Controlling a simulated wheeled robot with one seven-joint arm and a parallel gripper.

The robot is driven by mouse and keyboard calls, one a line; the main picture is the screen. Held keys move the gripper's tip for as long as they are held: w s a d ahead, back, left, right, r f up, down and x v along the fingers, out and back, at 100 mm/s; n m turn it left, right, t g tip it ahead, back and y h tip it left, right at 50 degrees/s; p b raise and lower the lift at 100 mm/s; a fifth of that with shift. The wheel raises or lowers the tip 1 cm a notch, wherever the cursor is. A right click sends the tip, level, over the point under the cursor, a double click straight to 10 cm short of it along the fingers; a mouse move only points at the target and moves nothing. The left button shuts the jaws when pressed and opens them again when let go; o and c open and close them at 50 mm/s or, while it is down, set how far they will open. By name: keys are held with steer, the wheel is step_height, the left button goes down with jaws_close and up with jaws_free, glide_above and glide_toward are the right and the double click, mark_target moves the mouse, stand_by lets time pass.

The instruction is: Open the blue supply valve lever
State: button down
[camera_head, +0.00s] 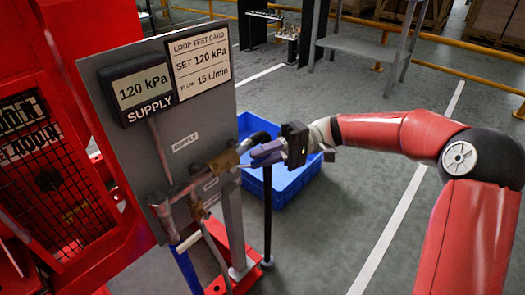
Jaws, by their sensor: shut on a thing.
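The brass supply valve (224,162) sits on the pipe in front of the grey panel, below a small SUPPLY label (185,142). My gripper (277,150) comes in from the right and is shut on the lever's outer part. The fingers hide the lever's end and the exact grip. The display (146,87) reads 120 kPa SUPPLY, and the test card (198,62) says SET 120 kPa, FLOW 15 L/min.
A blue crate (285,197) stands on the floor behind. A second fitting (197,208) and a blue tube (187,270) are lower left. The red machine (60,180) fills the left. Open floor (330,240) lies right.

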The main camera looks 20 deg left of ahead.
steer(key=shift+f, duration=0.15)
stand_by(0.4)
steer(key=c, duration=1.3)
jaws_free()
steer(key=v, duration=0.7)
steer(key=shift+w+d+f, duration=0.25)
steer(key=shift+w+d, duration=0.05)
steer(key=shift+w, duration=0.05)
